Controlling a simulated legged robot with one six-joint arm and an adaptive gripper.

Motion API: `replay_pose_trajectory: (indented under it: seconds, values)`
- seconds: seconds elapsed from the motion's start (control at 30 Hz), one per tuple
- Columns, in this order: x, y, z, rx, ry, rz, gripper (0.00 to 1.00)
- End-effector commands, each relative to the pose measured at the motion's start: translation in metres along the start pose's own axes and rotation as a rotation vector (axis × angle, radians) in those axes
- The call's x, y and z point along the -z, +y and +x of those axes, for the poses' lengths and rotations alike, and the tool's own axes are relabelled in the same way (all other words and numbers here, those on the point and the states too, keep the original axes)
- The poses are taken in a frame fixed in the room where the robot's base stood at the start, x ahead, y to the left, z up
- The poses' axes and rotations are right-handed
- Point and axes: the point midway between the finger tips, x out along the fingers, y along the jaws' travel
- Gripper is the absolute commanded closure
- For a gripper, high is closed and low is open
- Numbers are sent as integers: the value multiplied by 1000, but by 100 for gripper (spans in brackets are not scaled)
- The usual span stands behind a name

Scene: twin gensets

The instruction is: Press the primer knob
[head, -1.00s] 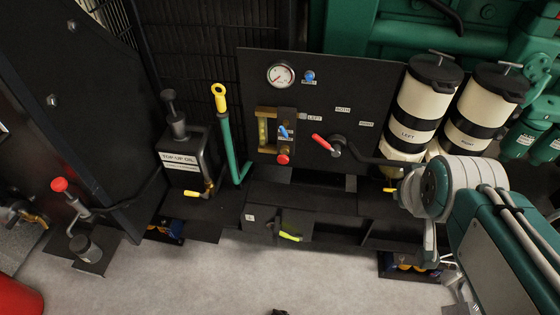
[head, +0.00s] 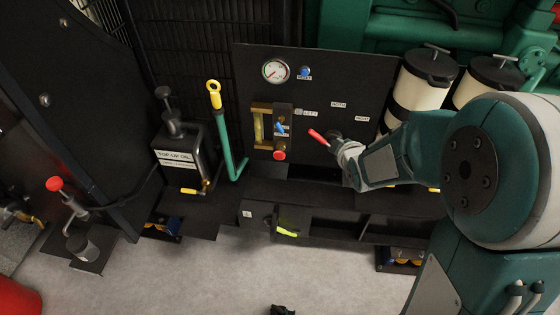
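A brass-and-black unit with a sight tube (head: 258,126) is fixed on the dark panel (head: 350,78). It carries a blue lever (head: 280,128) and a red knob (head: 279,155) at its foot. No label that I can read says primer, so I cannot tell which knob is the primer knob. A red-handled lever (head: 318,137) is to the right of the unit, its mount partly covered by the silver end of my arm. My arm reaches in from the right towards the panel. My gripper's fingers cannot be made out.
A black oil can (head: 178,160) and a green pump handle with a yellow top (head: 222,125) stand left of the panel. A red-topped lever (head: 54,184) is further left. Two cream filter canisters (head: 420,90) are behind my arm.

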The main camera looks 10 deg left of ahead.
Motion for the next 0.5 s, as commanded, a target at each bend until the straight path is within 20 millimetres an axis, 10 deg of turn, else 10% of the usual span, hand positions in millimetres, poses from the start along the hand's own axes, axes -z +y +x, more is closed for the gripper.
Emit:
replay_pose_trajectory:
  seconds: [0.5]
  values:
    - [13,-96,81,-119,296,-386,100]
